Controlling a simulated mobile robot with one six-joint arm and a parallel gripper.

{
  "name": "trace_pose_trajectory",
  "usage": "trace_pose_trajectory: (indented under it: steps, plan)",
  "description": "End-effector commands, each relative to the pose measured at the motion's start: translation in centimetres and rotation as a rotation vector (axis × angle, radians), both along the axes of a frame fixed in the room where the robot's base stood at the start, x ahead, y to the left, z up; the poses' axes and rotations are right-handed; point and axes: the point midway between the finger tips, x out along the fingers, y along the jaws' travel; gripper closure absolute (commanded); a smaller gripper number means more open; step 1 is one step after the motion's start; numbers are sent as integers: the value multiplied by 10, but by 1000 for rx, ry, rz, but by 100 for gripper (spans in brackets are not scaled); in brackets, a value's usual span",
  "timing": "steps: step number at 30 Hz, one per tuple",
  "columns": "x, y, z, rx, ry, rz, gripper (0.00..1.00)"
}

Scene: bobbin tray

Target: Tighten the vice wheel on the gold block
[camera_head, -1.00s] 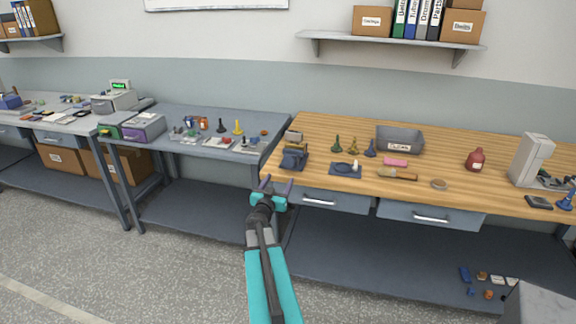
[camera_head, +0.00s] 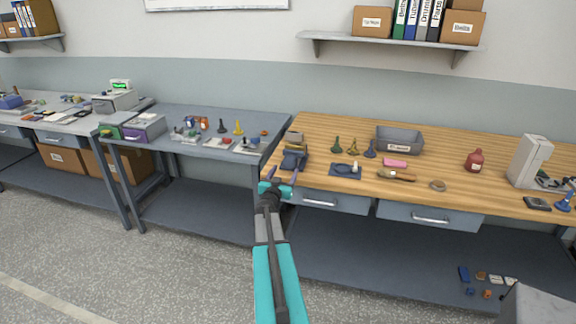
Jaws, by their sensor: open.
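A dark blue vice (camera_head: 292,160) stands at the left front corner of the wooden bench (camera_head: 460,190). A small grey-beige block-like part (camera_head: 294,138) shows just behind it; I cannot tell whether this is the gold block or part of the vice. The wheel is too small to make out. My gripper (camera_head: 283,175) is open and empty, just in front of and below the vice in the picture, with its fingers pointing towards it. I cannot tell whether it touches the vice.
Right of the vice are a blue mat (camera_head: 345,170), chess-like pieces (camera_head: 353,147), a brush (camera_head: 396,175), a grey bin (camera_head: 400,139) and a red bottle (camera_head: 474,160). A grey table (camera_head: 205,148) with small items adjoins on the left. Drawers (camera_head: 323,199) lie below the bench top.

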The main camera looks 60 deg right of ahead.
Motion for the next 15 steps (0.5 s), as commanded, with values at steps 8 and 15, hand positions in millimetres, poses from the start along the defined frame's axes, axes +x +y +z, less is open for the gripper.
trace_pose_trajectory:
  steps: [8, 15]
  plan:
    - [9, -26, 1, 0, 0, 0, 37]
    - [14, -45, 1, 0, 0, 0, 37]
